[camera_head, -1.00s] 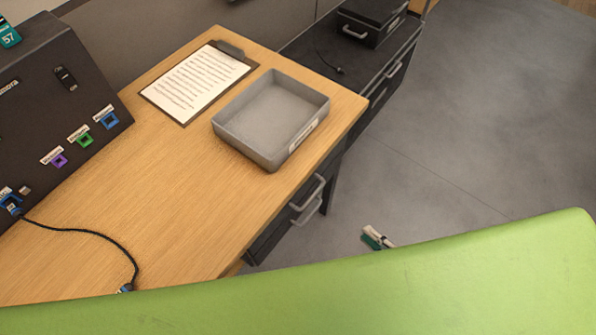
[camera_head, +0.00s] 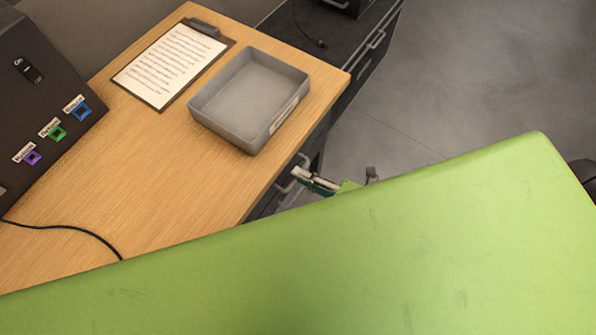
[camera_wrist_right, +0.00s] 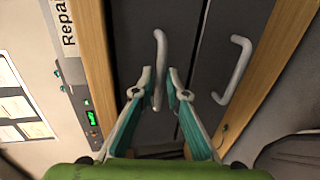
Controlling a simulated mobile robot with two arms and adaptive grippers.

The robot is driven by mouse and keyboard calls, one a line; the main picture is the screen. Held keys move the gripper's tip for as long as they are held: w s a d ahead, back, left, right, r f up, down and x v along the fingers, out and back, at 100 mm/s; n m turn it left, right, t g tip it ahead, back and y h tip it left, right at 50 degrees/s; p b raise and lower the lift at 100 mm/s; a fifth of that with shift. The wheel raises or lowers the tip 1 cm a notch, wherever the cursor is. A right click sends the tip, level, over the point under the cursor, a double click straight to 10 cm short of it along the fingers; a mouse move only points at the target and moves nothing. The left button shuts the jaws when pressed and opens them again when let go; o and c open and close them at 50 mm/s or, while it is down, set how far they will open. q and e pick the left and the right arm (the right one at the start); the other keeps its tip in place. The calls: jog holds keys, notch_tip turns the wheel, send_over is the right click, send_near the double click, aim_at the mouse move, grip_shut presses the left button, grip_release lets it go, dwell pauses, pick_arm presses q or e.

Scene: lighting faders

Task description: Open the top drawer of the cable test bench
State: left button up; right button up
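The cable test bench (camera_head: 150,190) has a wooden top and dark drawer fronts on its right side. The top drawer's grey handle (camera_head: 300,163) is partly hidden by my right gripper (camera_head: 318,183). In the right wrist view the top drawer front (camera_wrist_right: 130,45) looks shut. My right gripper (camera_wrist_right: 160,82) is open there, with one teal, pale-tipped finger on each side of the top handle (camera_wrist_right: 160,50). I cannot tell whether the fingers touch it. The lower drawer's handle (camera_wrist_right: 238,65) is to the right, clear of the fingers. My left gripper is not in view.
A grey tray (camera_head: 220,128) and a clipboard (camera_head: 170,65) lie on the bench top. A dark panel (camera_head: 40,110) with coloured ports and a black cable (camera_head: 75,230) are at left. Grey floor (camera_head: 470,80) is open at right. My green arm hides the lower part.

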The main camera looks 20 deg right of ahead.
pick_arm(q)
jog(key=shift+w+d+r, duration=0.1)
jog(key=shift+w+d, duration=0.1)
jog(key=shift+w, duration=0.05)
pick_arm(e)
jog(key=shift+x, duration=0.85)
grip_shut()
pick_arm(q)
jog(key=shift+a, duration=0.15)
